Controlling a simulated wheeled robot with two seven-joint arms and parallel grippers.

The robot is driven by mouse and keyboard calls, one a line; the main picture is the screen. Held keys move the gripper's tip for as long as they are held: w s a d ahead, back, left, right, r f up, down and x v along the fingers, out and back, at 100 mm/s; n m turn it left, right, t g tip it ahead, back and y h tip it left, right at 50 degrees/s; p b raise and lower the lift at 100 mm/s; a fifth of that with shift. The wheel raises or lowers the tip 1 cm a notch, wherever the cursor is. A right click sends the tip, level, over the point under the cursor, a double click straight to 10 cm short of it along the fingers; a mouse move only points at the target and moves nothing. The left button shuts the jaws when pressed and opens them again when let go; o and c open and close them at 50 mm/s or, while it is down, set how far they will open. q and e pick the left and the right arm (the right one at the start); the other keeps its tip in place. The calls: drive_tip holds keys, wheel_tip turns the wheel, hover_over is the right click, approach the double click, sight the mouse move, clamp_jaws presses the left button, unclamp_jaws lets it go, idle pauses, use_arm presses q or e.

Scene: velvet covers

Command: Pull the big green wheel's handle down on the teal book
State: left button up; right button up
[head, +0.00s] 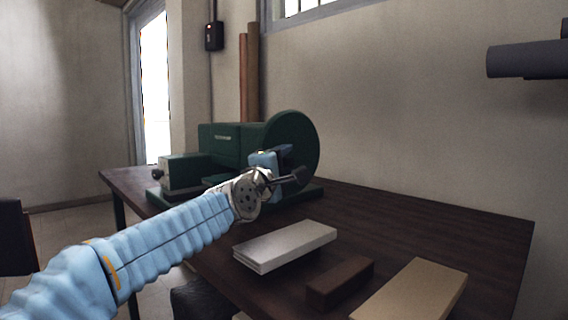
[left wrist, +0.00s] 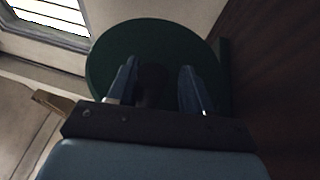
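The big green wheel (head: 301,135) stands upright on the right end of a dark green press (head: 222,140) on the table. Its dark handle (head: 298,175) sticks out low on the wheel's near side. My left gripper (head: 280,160) is right at the handle, in front of the wheel. In the left wrist view the wheel (left wrist: 112,62) fills the middle, and the dark handle (left wrist: 152,84) lies between the two spread blue fingers, with a gap on each side. The teal book cannot be made out. My right gripper is not in view.
A pale stack of boards (head: 285,246), a dark brown block (head: 340,284) and a tan board (head: 412,292) lie on the dark wooden table (head: 440,235) at the near side. The table right of the press is clear. A wall is behind.

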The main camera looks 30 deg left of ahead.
use_arm(q)
drive_tip(key=s+f+b, duration=0.2)
drive_tip(key=s+b, duration=0.4)
drive_tip(key=s, duration=0.7)
drive_tip(key=shift+s+d, duration=0.3)
drive_tip(key=shift+d, duration=0.1)
drive_tip(key=shift+f, duration=0.1)
